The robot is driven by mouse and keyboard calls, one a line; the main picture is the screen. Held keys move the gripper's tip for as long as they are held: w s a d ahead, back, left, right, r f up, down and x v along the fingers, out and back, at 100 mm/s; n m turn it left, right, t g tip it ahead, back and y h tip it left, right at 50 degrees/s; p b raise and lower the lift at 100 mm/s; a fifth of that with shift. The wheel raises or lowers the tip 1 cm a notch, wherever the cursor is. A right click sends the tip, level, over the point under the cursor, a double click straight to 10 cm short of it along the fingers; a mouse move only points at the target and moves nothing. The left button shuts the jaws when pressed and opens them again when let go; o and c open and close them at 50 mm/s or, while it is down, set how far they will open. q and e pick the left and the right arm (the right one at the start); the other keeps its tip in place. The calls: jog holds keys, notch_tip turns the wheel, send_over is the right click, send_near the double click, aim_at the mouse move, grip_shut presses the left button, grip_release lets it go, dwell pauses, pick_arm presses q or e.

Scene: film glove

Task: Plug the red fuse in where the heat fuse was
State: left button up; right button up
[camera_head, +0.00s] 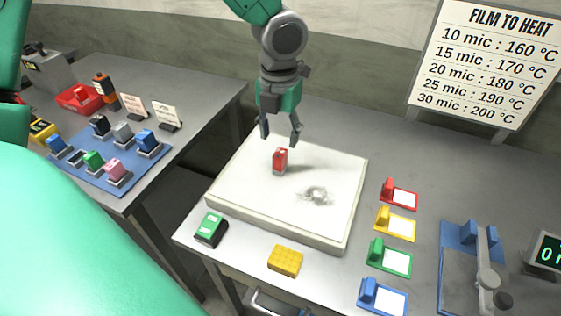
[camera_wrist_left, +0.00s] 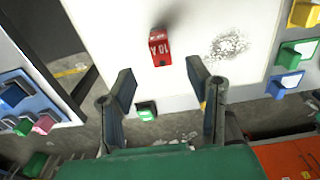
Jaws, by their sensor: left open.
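The red fuse (camera_head: 279,161) stands upright on a white slab (camera_head: 237,186) on the grey table. It also shows in the left wrist view (camera_wrist_left: 160,46), where its face reads 10 A. My left gripper (camera_head: 281,139) is open and points down just above the red fuse. In the left wrist view the fuse lies beyond the open fingertips (camera_wrist_left: 160,68), between their lines and not gripped. A blue panel (camera_head: 88,171) on the left table carries several coloured blocks. I cannot tell which spot on it held the heat fuse. My right gripper is not in view.
A grey speckled patch (camera_head: 317,194) marks the slab. A green-and-black block (camera_head: 211,230) and a yellow block (camera_head: 285,260) lie in front. Several coloured tags (camera_head: 390,257) line the right side. A gap separates the two tables. A red tray (camera_head: 80,98) stands at far left.

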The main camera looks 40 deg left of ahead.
aim_at(280, 152)
pick_arm(q)
jog(key=f, duration=0.8)
jog(key=shift+w+f, duration=0.2)
jog(key=shift+f, duration=0.1)
grip_shut()
